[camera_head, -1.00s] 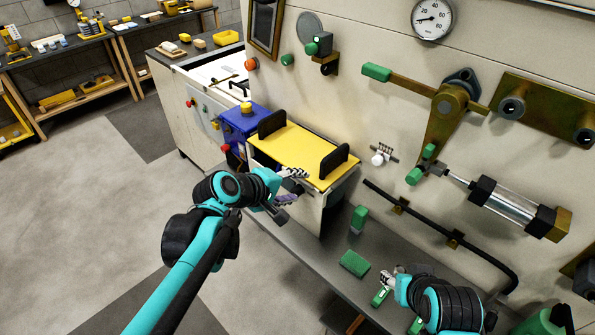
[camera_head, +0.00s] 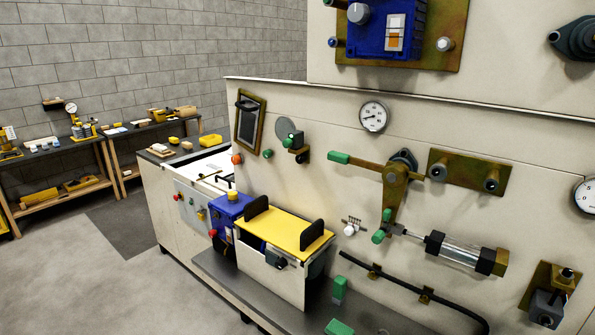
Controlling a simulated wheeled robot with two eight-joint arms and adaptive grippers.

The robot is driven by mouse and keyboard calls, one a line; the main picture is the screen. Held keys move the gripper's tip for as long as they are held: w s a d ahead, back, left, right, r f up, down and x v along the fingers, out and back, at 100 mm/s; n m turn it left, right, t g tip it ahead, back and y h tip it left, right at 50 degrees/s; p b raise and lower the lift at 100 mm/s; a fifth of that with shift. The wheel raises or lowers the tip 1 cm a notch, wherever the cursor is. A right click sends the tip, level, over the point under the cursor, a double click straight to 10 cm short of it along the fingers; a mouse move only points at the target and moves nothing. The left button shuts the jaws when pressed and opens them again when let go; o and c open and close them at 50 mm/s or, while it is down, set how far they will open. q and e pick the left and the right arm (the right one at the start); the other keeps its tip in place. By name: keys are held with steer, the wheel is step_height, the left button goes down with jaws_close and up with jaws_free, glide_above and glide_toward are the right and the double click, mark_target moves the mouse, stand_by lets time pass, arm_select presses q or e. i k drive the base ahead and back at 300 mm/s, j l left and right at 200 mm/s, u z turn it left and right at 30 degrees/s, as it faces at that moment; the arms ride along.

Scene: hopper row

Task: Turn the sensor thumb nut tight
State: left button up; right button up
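A small sensor (camera_head: 296,141) with a green face sits on a brown bracket on the cream machine panel, left of centre. A grey round disc (camera_head: 285,127) is just behind it. A small black round knob (camera_head: 301,158) under the bracket looks like its thumb nut; how tight it sits cannot be told. Neither of my grippers is in view.
A green-handled lever (camera_head: 372,165), a pressure gauge (camera_head: 373,117) and a clear cylinder (camera_head: 462,251) are on the panel to the right. A yellow-topped box (camera_head: 284,228) stands below the sensor. The floor at left is clear.

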mark_target(300, 159)
steer(key=k+z, duration=0.15)
steer(key=z, duration=1.65)
steer(key=j+z, duration=0.25)
steer(key=j, duration=0.15)
steer(key=k+j+z, duration=0.25)
steer(key=j+z, duration=0.2)
steer(key=j, duration=0.25)
steer(key=k+j+z, duration=0.35)
steer(key=j+z, duration=0.15)
steer(key=j, duration=0.2)
